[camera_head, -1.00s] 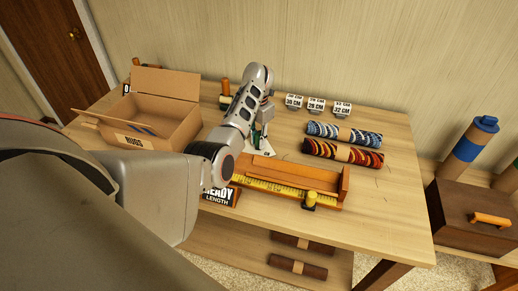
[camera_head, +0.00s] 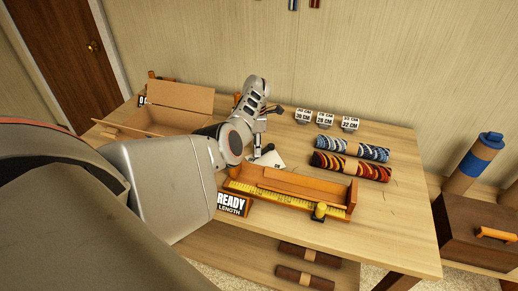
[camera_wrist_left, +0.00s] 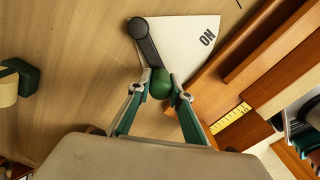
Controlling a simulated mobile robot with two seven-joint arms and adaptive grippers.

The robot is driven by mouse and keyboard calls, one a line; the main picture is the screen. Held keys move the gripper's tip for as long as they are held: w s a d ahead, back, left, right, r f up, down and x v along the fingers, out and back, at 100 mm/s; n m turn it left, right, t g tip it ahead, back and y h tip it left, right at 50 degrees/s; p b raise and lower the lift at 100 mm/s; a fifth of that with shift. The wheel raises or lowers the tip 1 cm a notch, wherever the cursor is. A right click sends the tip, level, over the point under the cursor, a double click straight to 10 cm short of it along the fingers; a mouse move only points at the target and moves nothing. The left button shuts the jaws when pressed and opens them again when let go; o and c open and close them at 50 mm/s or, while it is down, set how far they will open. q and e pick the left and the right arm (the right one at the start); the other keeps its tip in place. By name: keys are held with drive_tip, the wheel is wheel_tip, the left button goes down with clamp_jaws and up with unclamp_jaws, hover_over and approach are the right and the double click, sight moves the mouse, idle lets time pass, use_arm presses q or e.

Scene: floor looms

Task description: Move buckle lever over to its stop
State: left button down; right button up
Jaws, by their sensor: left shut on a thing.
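The buckle lever is a black arm (camera_wrist_left: 148,45) with a round pivot at one end and a green knob (camera_wrist_left: 161,84) at the other. It lies along the left edge of a white fan-shaped plate (camera_wrist_left: 190,42) marked "ON" at its right side. My left gripper (camera_wrist_left: 161,90) is shut on the green knob, one finger on each side. In the head view the plate (camera_head: 272,160) sits on the table behind the wooden gauge, and my left gripper (camera_head: 257,150) is small there, its grip partly hidden by my arm. My right gripper is in neither view.
The wooden gauge (camera_head: 290,183) with a yellow ruler lies close in front of the plate. A "READY LENGTH" sign (camera_head: 232,204) stands at its left. Two rolled rugs (camera_head: 350,166) lie to the right, length tags (camera_head: 325,120) behind, and an open cardboard box (camera_head: 180,103) at left.

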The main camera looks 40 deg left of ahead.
use_arm(q)
drive_tip(key=shift+a, duration=0.2)
idle(0.4)
drive_tip(key=c, duration=1.8)
unclamp_jaws()
wheel_tip(320, 180, up, 12)
drive_tip(key=shift+r, duration=0.1)
